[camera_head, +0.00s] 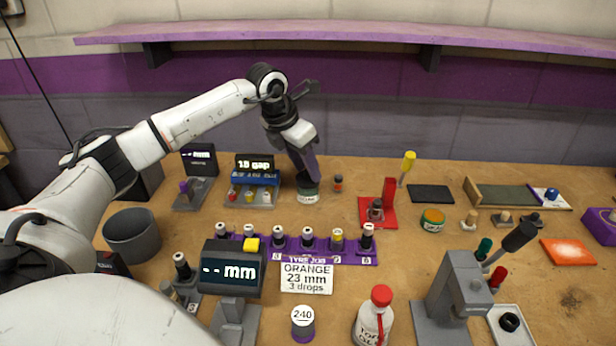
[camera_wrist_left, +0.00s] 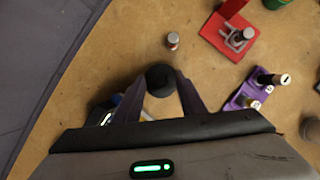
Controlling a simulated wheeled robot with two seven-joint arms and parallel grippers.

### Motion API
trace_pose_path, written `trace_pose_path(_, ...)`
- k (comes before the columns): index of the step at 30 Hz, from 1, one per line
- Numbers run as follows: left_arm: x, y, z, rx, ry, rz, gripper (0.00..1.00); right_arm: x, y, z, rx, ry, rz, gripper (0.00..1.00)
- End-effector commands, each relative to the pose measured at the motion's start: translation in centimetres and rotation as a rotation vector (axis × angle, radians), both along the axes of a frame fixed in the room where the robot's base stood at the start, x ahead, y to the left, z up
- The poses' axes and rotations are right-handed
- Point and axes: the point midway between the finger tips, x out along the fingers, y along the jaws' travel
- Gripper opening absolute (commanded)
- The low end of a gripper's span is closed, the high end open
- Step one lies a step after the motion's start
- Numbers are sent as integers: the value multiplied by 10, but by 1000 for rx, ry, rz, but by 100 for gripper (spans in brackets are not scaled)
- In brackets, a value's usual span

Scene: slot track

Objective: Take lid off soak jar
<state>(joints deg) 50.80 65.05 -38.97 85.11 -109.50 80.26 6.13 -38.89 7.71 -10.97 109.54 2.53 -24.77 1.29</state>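The soak jar (camera_head: 308,197) is a short jar with a pale label at the back middle of the bench. Its round dark lid (camera_wrist_left: 161,79) shows in the left wrist view between my two fingertips. My left gripper (camera_head: 309,178) reaches down over the jar from above, and its fingers appear to touch the lid on both sides. The lid looks seated on the jar or very close to it; the fingers partly hide the join. My right gripper is not in view.
A small orange-and-dark bottle (camera_head: 338,183) stands just right of the jar. A rack with a "18 gap" display (camera_head: 255,164) is close on the left. A red stand (camera_head: 388,200) is further right, and a purple rack (camera_head: 320,250) of dark cylinders is in front.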

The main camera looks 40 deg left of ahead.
Motion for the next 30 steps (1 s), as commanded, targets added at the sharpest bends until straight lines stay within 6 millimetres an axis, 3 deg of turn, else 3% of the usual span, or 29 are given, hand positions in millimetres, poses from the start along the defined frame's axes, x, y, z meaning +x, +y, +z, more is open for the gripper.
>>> trace_pose_path(3, 0, 0, 0, 0, 0, 0, 35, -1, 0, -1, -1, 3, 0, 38)
trace_pose_path(9, 0, 0, 0, -1, 0, 0, 2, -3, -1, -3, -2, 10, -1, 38)
trace_pose_path(10, 0, 0, 0, -1, 0, 0, 0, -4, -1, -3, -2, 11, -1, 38)
trace_pose_path(20, 1, 0, 6, -1, -3, 0, 0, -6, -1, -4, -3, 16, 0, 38)
trace_pose_path(30, 1, -1, 70, -2, -7, -2, 0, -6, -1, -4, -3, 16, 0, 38)
